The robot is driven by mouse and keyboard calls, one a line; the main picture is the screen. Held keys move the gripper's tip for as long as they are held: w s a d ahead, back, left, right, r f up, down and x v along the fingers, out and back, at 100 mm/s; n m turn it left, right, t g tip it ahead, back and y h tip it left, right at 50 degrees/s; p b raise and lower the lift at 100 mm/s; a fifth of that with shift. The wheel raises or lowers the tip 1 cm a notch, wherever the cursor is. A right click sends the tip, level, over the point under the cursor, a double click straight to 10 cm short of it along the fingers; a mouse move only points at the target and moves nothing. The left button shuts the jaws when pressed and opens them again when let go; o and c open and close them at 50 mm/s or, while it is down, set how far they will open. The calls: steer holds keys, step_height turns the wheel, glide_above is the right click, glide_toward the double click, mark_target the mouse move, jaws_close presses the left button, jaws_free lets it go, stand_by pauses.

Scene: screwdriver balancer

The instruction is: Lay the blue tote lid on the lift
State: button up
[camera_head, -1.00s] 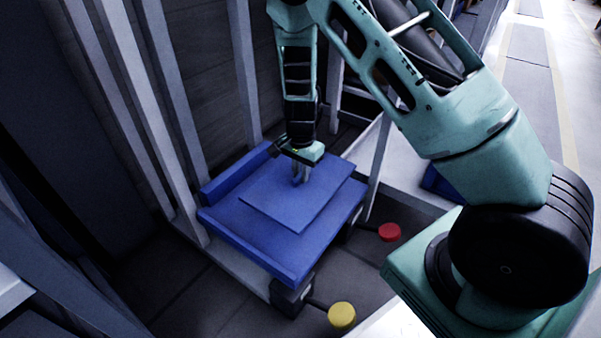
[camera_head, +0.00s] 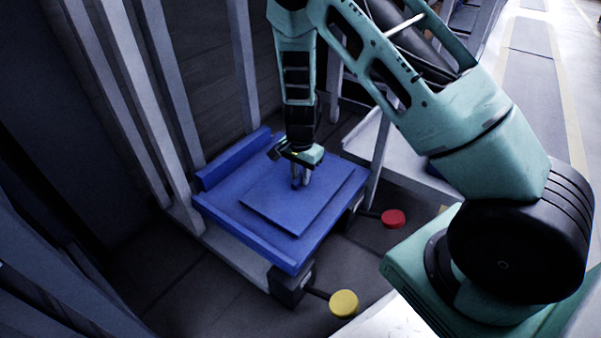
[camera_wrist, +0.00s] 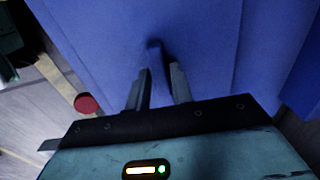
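The blue tote lid (camera_head: 298,215) is a flat, roughly square panel over the blue bed of the lift (camera_head: 243,232). Whether its underside touches the bed or hangs just above it I cannot tell. My gripper (camera_head: 300,184) points down at the lid's middle. In the wrist view, the fingers of my gripper (camera_wrist: 159,80) stand either side of a small upright blue grip (camera_wrist: 155,56) on the lid and appear closed on it. The lid (camera_wrist: 205,45) fills much of that view. The lift has a raised blue ledge at its back left.
A yellow round pedal or knob (camera_head: 344,303) and a red one (camera_head: 392,218) stick out from the lift's near and right sides. Grey upright posts (camera_head: 170,100) stand close behind and left of the lift. A pale surface lies to the right.

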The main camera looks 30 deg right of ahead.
steer(key=shift+o, duration=1.2)
step_height(320, 180, up, 18)
steer(key=p, duration=1)
steer(key=shift+f, duration=0.25)
